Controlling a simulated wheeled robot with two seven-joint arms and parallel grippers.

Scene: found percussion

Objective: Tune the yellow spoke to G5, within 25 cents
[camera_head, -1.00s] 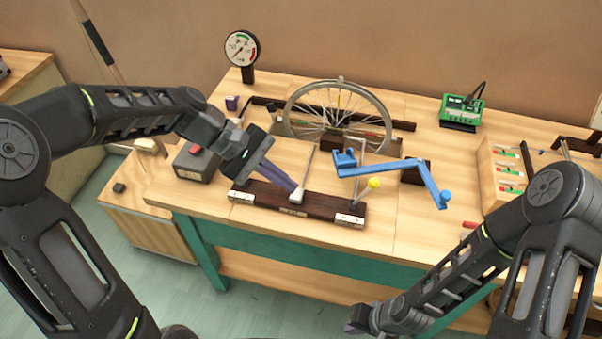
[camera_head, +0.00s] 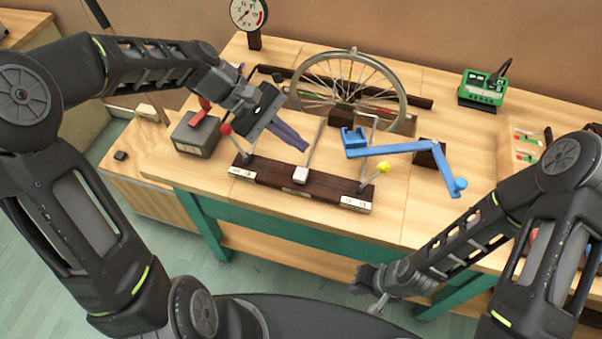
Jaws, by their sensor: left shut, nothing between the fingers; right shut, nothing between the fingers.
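The spoked wheel (camera_head: 404,101) stands upright at the back of the bench; its spokes are thin, and I cannot tell which is yellow. In front, a dark board (camera_head: 270,183) with white labels carries a red-knobbed lever (camera_head: 226,129), a white-ended lever (camera_head: 300,175) and a yellow-knobbed lever (camera_head: 384,168). My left gripper (camera_head: 304,147) is shut and empty, above the board between the red knob and the white-ended lever. My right gripper (camera_head: 358,280) is shut and empty, low in front of the bench edge, away from the wheel.
A blue crank (camera_head: 400,148) reaches right from in front of the wheel. A green device (camera_head: 484,91) stands at the back right, a round dial (camera_head: 248,13) at the back left. A grey box with a red switch (camera_head: 196,138) sits left.

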